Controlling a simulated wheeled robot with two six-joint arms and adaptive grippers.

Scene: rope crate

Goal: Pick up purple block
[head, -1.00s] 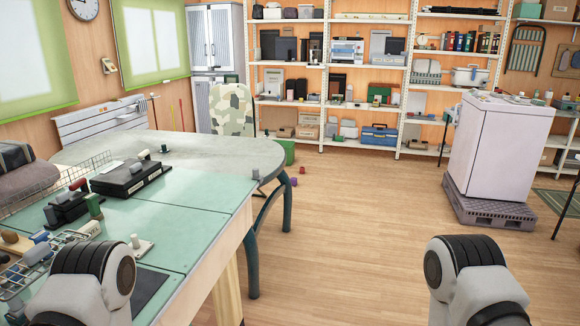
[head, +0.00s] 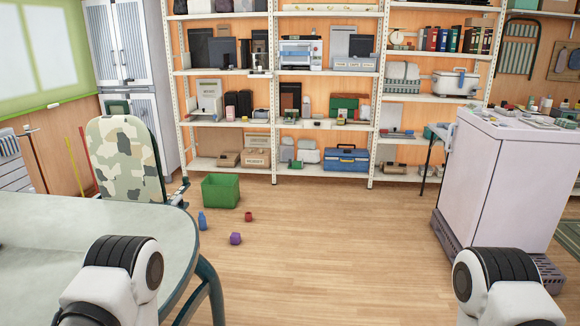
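The purple block (head: 235,238) lies on the wooden floor, to the right of the table in the head view. A small red object (head: 248,216) and a blue bottle-like object (head: 202,221) lie or stand near it. A green crate (head: 221,190) stands on the floor just behind them. Parts of both my arms show at the bottom of the head view, well short of the block. Neither gripper's fingers are in view.
A light-topped table (head: 100,225) with a curved edge and dark legs fills the lower left. A camouflage chair (head: 125,160) stands behind it. A white cabinet (head: 492,180) on a pallet stands at the right. Shelves line the back wall. The middle floor is clear.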

